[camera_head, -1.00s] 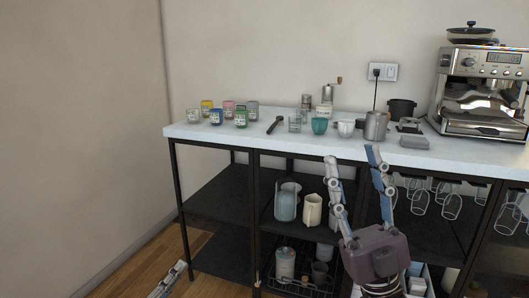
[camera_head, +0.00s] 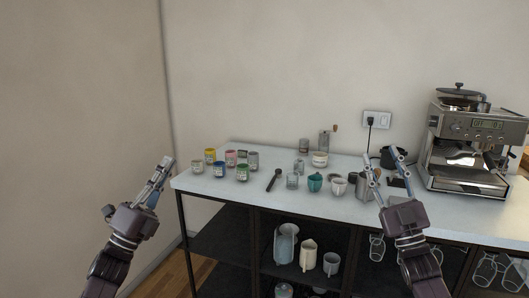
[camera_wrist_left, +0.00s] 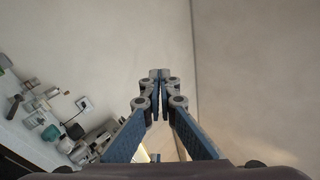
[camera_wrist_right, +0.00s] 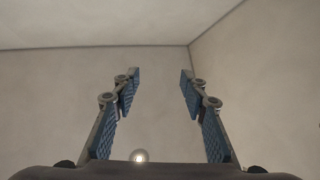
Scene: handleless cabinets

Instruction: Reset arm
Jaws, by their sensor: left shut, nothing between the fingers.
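My left gripper (camera_head: 163,170) is raised at the left of the head view, left of the counter's end, with its fingers together and nothing between them. In the left wrist view its fingertips (camera_wrist_left: 158,75) meet, with the wall behind. My right gripper (camera_head: 379,160) is raised in front of the counter's right part, and its fingers point up. In the right wrist view its fingers (camera_wrist_right: 157,78) are spread wide and empty, with only wall and ceiling behind.
The white counter (camera_head: 240,192) holds several small jars, cups, a teal cup (camera_head: 315,183) and an espresso machine (camera_head: 468,150). Pitchers (camera_head: 285,244) stand on the dark shelf below, and glasses (camera_head: 377,247) hang at the right. The wall beside my left gripper looks bare.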

